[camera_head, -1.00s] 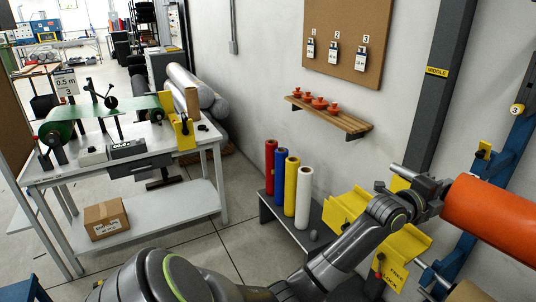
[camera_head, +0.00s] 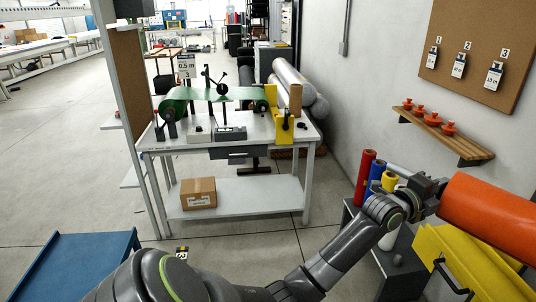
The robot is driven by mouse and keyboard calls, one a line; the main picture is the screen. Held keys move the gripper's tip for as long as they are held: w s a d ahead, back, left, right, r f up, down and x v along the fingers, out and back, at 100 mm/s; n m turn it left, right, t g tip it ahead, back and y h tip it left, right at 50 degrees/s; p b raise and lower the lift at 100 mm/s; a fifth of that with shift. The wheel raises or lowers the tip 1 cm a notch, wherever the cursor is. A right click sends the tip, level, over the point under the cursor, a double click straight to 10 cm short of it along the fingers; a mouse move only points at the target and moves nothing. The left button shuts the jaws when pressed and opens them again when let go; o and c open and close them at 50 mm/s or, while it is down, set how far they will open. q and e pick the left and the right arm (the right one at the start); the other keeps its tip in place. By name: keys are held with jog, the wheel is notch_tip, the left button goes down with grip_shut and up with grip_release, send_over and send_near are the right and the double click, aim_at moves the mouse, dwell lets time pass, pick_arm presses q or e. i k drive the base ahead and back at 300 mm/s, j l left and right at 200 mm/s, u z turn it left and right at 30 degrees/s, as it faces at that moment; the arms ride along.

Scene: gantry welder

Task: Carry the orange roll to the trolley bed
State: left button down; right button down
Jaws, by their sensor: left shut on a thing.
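The large orange roll (camera_head: 490,216) is at the right edge of the head view, lying nearly level, with its far end cut off by the frame. My left gripper (camera_head: 438,194) is shut on the near end of the roll and holds it up in front of the yellow cradle. A flat blue surface (camera_head: 78,262) at the lower left looks like the trolley bed. Only part of it shows, and its visible top is bare. My right gripper is not in view.
A white workbench (camera_head: 180,140) with a green-belt machine and a carton (camera_head: 198,193) below stands ahead. Red, blue and yellow rolls (camera_head: 364,178) stand on a low dark stand behind my arm. The yellow cradle (camera_head: 455,258) is lower right. Floor between bench and blue surface is clear.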

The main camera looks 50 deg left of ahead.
aim_at(76, 281)
jog(key=u, duration=4.45)
jog(key=l+u, duration=0.1)
jog(key=u, duration=0.15)
jog(key=l+u, duration=0.1)
jog(key=u, duration=0.2)
jog(key=k+l, duration=0.1)
jog(key=l, duration=0.4)
jog(key=k+l, duration=0.1)
jog(key=l, duration=0.4)
